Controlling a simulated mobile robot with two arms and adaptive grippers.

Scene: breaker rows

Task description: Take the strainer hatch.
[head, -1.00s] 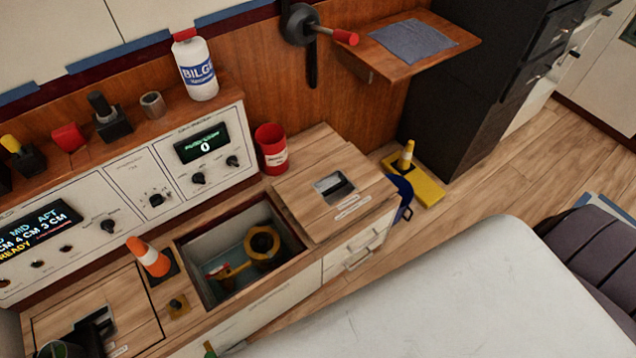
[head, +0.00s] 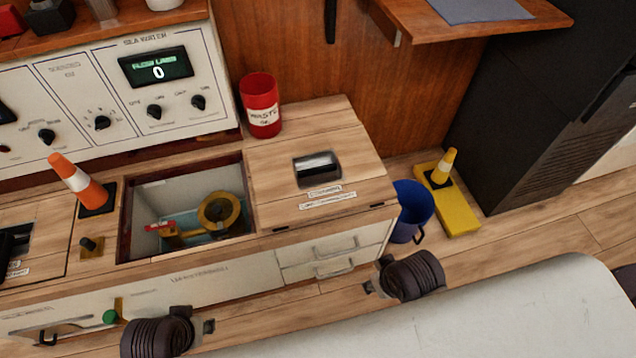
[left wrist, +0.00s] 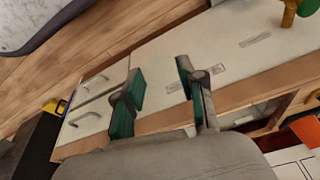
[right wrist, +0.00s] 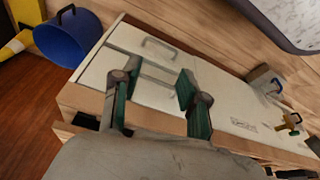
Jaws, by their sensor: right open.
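A wooden hatch (head: 270,170) with a dark recessed pull (head: 317,168) and two small labels lies on the counter, right of an open well (head: 250,226). A second wooden hatch (head: 45,222) with a similar pull is cut off at the left edge. The labels are too blurred to tell which is the strainer hatch. My left gripper (left wrist: 156,72) is open and empty above the white cabinet front in the left wrist view. My right gripper (right wrist: 158,74) is open and empty in front of the drawers in the right wrist view.
The well holds a yellow ring fitting (head: 220,211) with a red-ended lever. A red waste can (head: 261,105) stands behind the hatch. An orange cone (head: 80,183) stands left of the well. A blue bucket (head: 412,211) and yellow block (head: 452,208) are on the floor at right.

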